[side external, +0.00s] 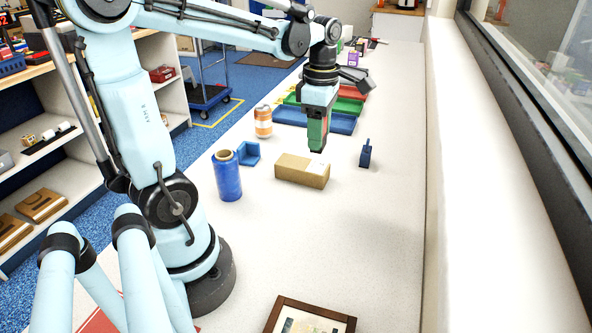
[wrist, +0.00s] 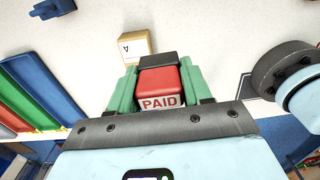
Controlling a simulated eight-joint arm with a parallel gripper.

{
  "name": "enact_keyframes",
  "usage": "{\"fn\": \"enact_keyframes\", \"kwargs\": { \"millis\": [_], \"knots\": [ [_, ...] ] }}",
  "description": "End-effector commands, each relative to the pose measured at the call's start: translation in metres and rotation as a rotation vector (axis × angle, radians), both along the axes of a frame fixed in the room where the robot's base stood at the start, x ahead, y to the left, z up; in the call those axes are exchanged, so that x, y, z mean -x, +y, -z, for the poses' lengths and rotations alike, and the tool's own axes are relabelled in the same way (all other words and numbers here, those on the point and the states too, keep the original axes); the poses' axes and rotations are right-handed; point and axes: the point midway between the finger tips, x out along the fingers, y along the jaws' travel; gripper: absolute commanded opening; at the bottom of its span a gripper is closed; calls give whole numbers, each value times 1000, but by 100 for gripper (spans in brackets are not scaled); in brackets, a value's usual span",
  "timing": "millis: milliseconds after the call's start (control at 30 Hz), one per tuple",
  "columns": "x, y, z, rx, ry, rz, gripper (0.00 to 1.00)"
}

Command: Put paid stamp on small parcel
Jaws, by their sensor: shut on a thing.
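My gripper (side external: 317,148) points down with its green fingers just above the far side of the small parcel (side external: 295,171), a brown carton with a pale label on top. I cannot tell the exact gap. In the wrist view, my gripper (wrist: 157,75) is shut on the paid stamp (wrist: 160,82), a red block with a white PAID label and a dark end. The parcel (wrist: 136,46) shows just beyond the stamp, partly hidden by it, with a letter on its white label. The stamp is mostly hidden by the fingers in the side view.
A dark blue stamp-like thing (side external: 366,154) stands right of the parcel. A blue roll (side external: 228,177), a blue open holder (side external: 249,153) and an orange-white can (side external: 263,122) stand to the left. Coloured trays (side external: 340,123) lie behind. A picture frame (side external: 283,316) lies in front; the bench between is clear.

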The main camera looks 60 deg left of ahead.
Motion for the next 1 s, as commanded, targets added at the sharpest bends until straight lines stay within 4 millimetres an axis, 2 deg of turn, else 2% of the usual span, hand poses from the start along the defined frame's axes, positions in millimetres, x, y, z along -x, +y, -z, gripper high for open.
{"fn": "enact_keyframes", "kwargs": {
  "millis": [33,200,400,567,833,1000],
  "knots": [
    [0,12,7,0,0,-7,18],
    [0,47,28,0,0,-5,18],
    [-1,71,42,0,0,-1,18],
    [-1,75,50,0,0,2,18],
    [-1,74,80,-1,-1,2,18],
    [-1,74,85,-1,-1,1,18]
  ]
}}
